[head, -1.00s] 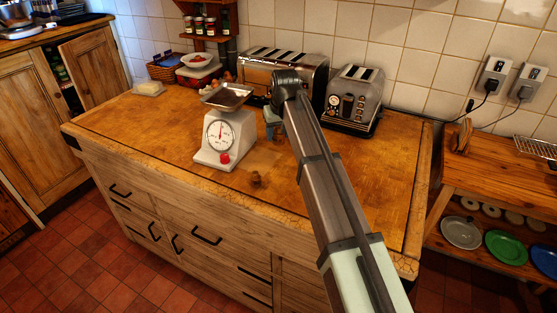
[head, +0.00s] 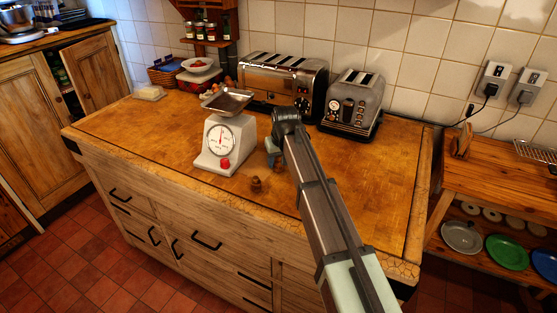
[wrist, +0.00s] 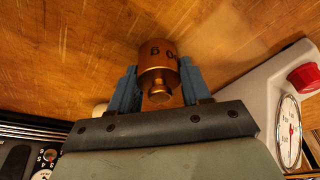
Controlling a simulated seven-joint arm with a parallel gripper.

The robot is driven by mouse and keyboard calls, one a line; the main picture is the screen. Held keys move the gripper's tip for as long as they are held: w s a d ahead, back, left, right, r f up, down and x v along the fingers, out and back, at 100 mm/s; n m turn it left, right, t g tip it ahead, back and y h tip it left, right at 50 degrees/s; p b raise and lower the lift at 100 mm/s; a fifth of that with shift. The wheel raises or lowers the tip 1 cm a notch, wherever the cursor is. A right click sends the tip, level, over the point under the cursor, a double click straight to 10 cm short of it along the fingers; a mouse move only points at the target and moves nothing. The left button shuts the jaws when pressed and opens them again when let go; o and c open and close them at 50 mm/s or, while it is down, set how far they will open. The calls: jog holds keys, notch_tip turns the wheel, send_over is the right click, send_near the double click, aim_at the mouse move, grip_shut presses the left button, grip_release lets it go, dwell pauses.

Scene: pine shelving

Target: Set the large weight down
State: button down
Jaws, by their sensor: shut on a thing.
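My gripper (head: 273,154) is over the wooden worktop, just right of the white kitchen scale. In the wrist view its blue fingers (wrist: 157,82) are shut on a large brass weight (wrist: 158,53) with a round knob and dark stamped digits. The held weight cannot be made out clearly in the head view. I cannot tell whether its base touches the worktop.
A long toaster (head: 284,82) and a smaller toaster (head: 352,103) stand behind. The worktop (head: 150,130) is clear to the scale's left and at the front right.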

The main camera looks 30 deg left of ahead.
jog(key=shift+f, duration=0.1)
jog(key=shift+c, duration=2.4)
grip_release()
jog(key=v, duration=1.2)
jog(key=shift+d, duration=0.1)
